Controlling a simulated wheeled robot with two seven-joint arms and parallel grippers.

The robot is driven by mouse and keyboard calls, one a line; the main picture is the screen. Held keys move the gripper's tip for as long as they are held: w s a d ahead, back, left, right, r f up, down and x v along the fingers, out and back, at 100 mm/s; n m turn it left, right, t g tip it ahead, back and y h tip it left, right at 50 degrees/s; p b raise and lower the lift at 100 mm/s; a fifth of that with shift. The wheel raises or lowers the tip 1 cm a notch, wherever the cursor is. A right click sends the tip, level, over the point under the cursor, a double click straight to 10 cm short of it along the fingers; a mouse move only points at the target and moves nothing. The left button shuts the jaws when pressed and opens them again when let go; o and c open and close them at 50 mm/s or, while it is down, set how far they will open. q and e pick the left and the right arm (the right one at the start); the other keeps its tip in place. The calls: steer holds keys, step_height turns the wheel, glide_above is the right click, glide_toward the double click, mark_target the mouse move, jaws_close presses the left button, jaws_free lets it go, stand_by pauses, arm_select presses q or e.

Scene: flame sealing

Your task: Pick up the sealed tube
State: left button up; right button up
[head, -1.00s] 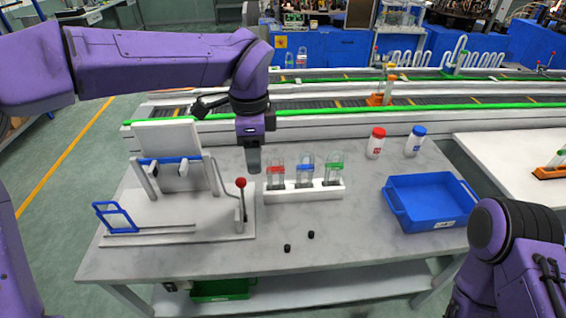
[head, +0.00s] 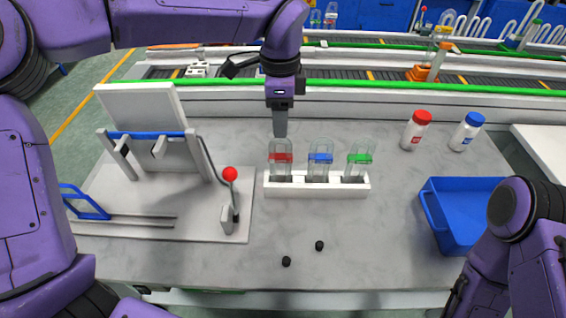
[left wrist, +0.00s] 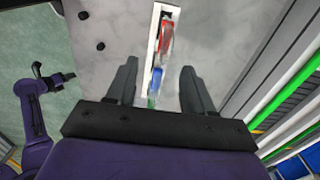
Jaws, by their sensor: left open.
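Three clear tubes with domed tops stand upright in a white rack (head: 316,191) on the table: one with a red band (head: 280,158), one with a blue band (head: 320,158) and one with a green band (head: 359,158). I cannot tell which one is the sealed tube. My left gripper (head: 280,130) points down just above and behind the red-banded tube, apart from it. In the left wrist view its two fingers (left wrist: 162,78) are apart and empty, with the red-banded tube (left wrist: 166,38) and blue-banded tube (left wrist: 154,85) seen below, between them. My right gripper is out of view.
A sealing stand (head: 150,225) with a red-knobbed lever (head: 230,174) is left of the rack. A blue bin (head: 436,222), two bottles with red (head: 422,118) and blue caps (head: 474,119), and two small black pieces (head: 319,245) are around it. A conveyor (head: 340,69) runs behind.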

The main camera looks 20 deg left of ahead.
arm_select(q)
glide_above(280, 155)
steer(key=f, duration=0.3)
steer(key=f+p, duration=0.1)
steer(key=shift+s+d+f, duration=0.25)
steer(key=shift+s+d, duration=0.05)
steer(key=shift+s, duration=0.05)
steer(key=f, duration=0.1)
steer(key=f+p, duration=0.1)
steer(key=f, duration=0.1)
steer(key=f+p, duration=0.1)
steer(key=f, duration=0.1)
steer(key=shift+w+a, duration=0.25)
steer(key=shift+w+f, duration=0.1)
steer(key=shift+f, duration=0.3)
jaws_close()
